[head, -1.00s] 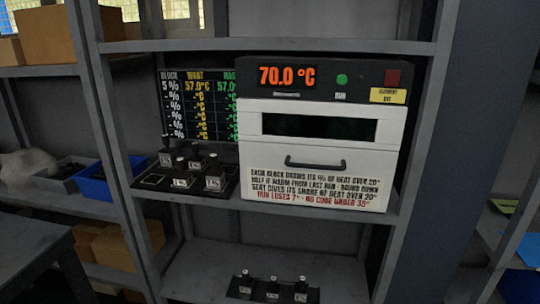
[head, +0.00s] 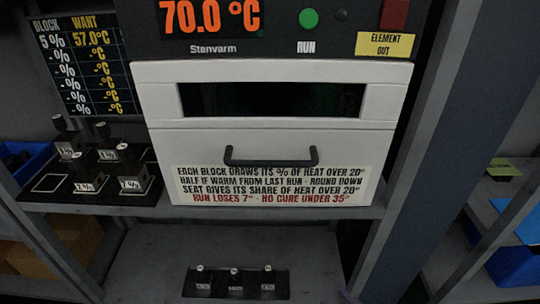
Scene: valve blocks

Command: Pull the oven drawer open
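The oven (head: 160,105) stands on the middle shelf, with a white front under a dark panel reading 70.0 °C. Its drawer (head: 165,150) is the lower white front, closed flush, with a black bar handle (head: 271,162) across it and printed text below the handle. A dark window (head: 271,100) sits above the drawer. Neither of my grippers can be made out in the head view.
Several labelled blocks (head: 130,184) stand on a dark tray left of the oven. Three more blocks (head: 235,284) stand on the lower shelf. A dark upright post (head: 425,150) is right of the oven. A board (head: 85,65) hangs behind left.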

